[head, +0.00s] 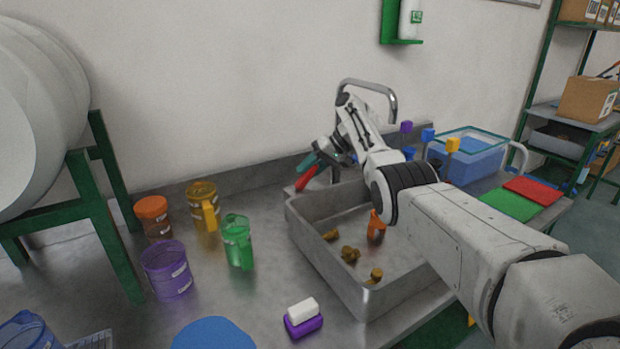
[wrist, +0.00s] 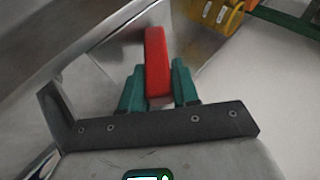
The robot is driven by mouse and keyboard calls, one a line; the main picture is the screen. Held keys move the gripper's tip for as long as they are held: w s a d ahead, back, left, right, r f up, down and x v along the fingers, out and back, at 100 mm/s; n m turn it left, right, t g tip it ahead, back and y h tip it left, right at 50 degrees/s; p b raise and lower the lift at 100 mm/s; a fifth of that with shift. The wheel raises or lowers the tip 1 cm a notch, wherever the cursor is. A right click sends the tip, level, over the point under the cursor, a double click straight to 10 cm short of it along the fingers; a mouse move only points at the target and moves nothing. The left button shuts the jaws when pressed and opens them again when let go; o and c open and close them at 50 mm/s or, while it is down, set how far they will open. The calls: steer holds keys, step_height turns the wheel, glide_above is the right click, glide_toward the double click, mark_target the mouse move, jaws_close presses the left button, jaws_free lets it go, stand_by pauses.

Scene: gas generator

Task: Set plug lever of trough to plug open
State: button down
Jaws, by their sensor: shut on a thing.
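The grey metal trough (head: 322,262) is set into the bench at the middle of the head view. A red lever (head: 304,180) is at its back left corner, below the tap (head: 378,86). My gripper (head: 309,164) reaches over the back of the trough to this lever. In the wrist view the red lever (wrist: 157,52) stands between the two teal fingers of my gripper (wrist: 158,88), which are shut on it. My arm hides much of the trough's right side. I cannot see the plug or tell its state.
Several brown lumps (head: 349,254) and an orange bottle (head: 376,227) are in the trough. A green jug (head: 238,242), a yellow jug (head: 203,206) and a purple container (head: 167,270) stand to the left. A blue bin (head: 466,156) is behind my arm at right.

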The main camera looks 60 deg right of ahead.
steer(key=shift+s+d+f+t+y+b, duration=0.2)
steer(key=shift+f+t+y+b, duration=0.25)
steer(key=shift+b, duration=1.75)
steer(key=shift+d+b, duration=0.1)
steer(key=shift+b, duration=0.25)
steer(key=shift+d+y+b, duration=0.1)
steer(key=shift+y+b, duration=0.15)
steer(key=shift+b, duration=0.45)
steer(key=c, duration=0.9)
jaws_free()
steer(key=shift+r+p, duration=0.2)
steer(key=shift+p, duration=0.45)
